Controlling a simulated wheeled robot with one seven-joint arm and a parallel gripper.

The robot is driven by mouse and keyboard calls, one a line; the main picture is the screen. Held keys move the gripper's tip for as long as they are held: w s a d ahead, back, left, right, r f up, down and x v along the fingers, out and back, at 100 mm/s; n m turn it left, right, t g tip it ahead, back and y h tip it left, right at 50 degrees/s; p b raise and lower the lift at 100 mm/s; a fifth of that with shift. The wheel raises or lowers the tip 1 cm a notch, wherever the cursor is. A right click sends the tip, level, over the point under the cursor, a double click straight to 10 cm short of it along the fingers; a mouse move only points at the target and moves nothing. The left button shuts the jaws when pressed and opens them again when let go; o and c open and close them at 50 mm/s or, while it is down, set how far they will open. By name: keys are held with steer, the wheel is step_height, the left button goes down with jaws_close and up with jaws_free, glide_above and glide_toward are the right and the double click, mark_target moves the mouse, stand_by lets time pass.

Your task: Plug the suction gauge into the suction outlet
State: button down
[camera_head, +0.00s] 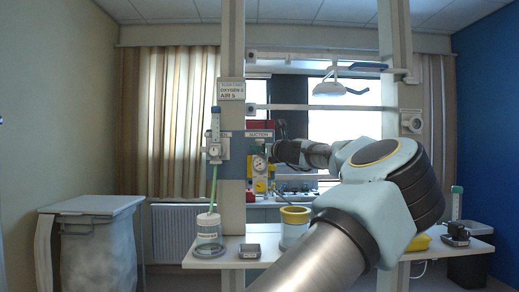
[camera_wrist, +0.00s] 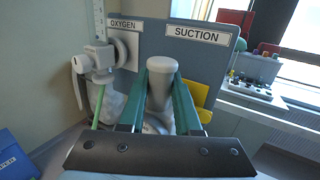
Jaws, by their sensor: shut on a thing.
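The suction gauge (camera_head: 259,163), with a round dial and yellow parts around and below it, is at the panel under the SUCTION label (camera_head: 258,134). In the wrist view my gripper (camera_wrist: 160,68) has its two teal fingers closed on both sides of the gauge's pale, round-ended body (camera_wrist: 163,90). In the head view my gripper (camera_head: 272,155) reaches it from the right. A yellow plate (camera_wrist: 200,95) shows behind the right finger, below the SUCTION label. The suction outlet itself is hidden behind the gauge and fingers. I cannot tell whether the gauge touches or sits in it.
An oxygen flowmeter (camera_head: 215,148) with a green tube is on the panel just left. A lidded jar (camera_head: 209,232), a small dark device (camera_head: 249,251) and a yellow-rimmed canister (camera_head: 294,222) stand on the shelf below. A covered bin (camera_head: 93,235) is at far left.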

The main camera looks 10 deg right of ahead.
steer(key=shift+w+d+r+p, duration=0.1)
steer(key=shift+w+d+p, duration=0.1)
steer(key=shift+w+p, duration=0.7)
steer(key=shift+w+d+p, duration=0.2)
steer(key=shift+w+p, duration=0.35)
steer(key=shift+w, duration=0.5)
stand_by(1.9)
steer(key=c, duration=0.5)
jaws_free()
steer(key=o, duration=0.5)
steer(key=shift+c, duration=0.2)
steer(key=b+v, duration=0.2)
steer(key=v, duration=0.5)
steer(key=shift+s+r, duration=0.25)
steer(key=shift+r, duration=0.15)
stand_by(0.7)
